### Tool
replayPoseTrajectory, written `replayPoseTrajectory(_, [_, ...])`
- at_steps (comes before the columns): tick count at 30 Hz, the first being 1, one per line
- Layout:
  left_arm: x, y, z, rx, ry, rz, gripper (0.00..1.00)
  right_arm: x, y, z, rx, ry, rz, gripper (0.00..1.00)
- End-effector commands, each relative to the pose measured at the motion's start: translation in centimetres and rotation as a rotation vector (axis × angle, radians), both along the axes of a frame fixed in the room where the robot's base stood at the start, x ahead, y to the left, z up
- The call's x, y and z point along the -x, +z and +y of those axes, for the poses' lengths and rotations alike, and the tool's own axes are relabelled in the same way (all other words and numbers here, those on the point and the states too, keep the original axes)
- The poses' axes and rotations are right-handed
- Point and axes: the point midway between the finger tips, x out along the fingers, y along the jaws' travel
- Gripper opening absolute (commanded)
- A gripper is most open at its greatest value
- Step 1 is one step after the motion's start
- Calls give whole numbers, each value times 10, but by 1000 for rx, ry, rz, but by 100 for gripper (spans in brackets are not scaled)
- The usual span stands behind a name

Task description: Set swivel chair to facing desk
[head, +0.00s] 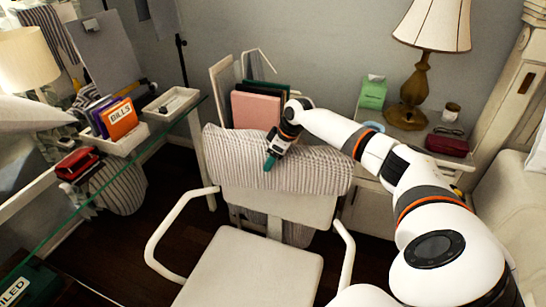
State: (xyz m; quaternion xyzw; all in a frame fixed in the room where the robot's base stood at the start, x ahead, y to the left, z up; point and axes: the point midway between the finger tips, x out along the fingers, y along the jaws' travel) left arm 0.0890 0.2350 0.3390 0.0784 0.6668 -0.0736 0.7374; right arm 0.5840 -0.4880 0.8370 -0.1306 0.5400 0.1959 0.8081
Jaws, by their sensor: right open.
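The white swivel chair (255,268) stands in the middle of the head view. Its seat and two armrests are toward me, and its backrest is on the far side. A striped grey-and-white cloth (315,170) hangs over the top of the backrest. The glass-topped desk (150,150) is to the left, so the chair's front points toward me rather than at the desk. My right gripper (271,161) is open at the top of the backrest, by the cloth. I cannot tell whether it touches the cloth. My left gripper is not in view.
On the desk are a white tray (178,104), an orange "BILLS" folder (120,119) and a red case (77,163). A nightstand at the back right holds a lamp (408,116), a green tissue box (373,93) and a red case (447,145). Dark floor shows between desk and chair.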

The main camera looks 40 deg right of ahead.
Motion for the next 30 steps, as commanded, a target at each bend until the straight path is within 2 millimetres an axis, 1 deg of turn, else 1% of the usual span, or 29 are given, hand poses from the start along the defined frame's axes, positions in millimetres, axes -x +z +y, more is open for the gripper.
replayPoseTrajectory(8, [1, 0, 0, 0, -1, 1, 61, -1, -2, 0, 1, 0, 0, 67])
replayPoseTrajectory(9, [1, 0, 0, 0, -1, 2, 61, -1, -2, 0, 0, 1, 0, 66])
replayPoseTrajectory(17, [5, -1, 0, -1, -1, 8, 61, -1, -2, 0, 0, 0, 0, 23])
replayPoseTrajectory(18, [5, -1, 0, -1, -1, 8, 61, -1, -2, 0, 0, 0, 0, 17])
replayPoseTrajectory(20, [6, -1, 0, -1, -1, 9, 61, -1, -2, 0, 0, 0, 0, 7])
replayPoseTrajectory(21, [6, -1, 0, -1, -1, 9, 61, -1, -2, 0, 1, 0, 0, 4])
replayPoseTrajectory(26, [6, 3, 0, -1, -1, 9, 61, -1, 0, 1, 1, -8, 1, 4])
replayPoseTrajectory(30, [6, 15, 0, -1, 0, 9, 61, 0, 1, 4, 0, -34, 2, 4])
